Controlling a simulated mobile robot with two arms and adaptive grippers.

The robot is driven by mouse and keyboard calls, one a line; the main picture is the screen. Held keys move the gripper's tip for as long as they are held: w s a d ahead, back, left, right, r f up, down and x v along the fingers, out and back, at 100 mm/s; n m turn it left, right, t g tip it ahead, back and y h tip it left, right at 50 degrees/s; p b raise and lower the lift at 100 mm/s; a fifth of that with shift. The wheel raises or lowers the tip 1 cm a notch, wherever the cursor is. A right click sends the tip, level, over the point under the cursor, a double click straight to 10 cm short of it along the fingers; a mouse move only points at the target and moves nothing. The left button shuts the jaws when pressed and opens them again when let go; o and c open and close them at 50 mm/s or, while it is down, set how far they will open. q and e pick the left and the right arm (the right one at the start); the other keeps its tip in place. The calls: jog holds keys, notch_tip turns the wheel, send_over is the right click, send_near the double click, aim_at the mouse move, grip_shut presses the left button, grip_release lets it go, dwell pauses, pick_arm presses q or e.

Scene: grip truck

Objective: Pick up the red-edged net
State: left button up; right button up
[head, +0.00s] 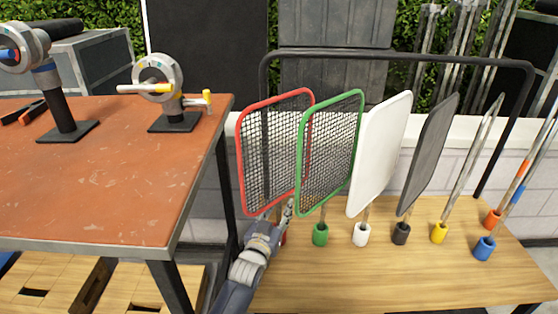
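The red-edged net (268,150) is a dark mesh panel in a rounded red frame. It stands upright at the left end of a row of panels on a wooden bench. My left gripper (286,214) is at the bottom of this net, by its handle. The gripper hides most of the handle, and only a bit of red shows at the base behind it. I cannot tell whether the fingers are open or closed around the handle. My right gripper is out of view.
A green-edged net (330,150) stands close on the right, overlapping the red one in view. A white panel (380,155), a dark grey panel (428,155) and rods follow. An orange-topped table (110,180) is at left. A black rail (400,57) arches over the row.

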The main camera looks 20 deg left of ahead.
pick_arm(q)
grip_shut()
jog(key=shift+r, duration=0.1)
dwell(0.4)
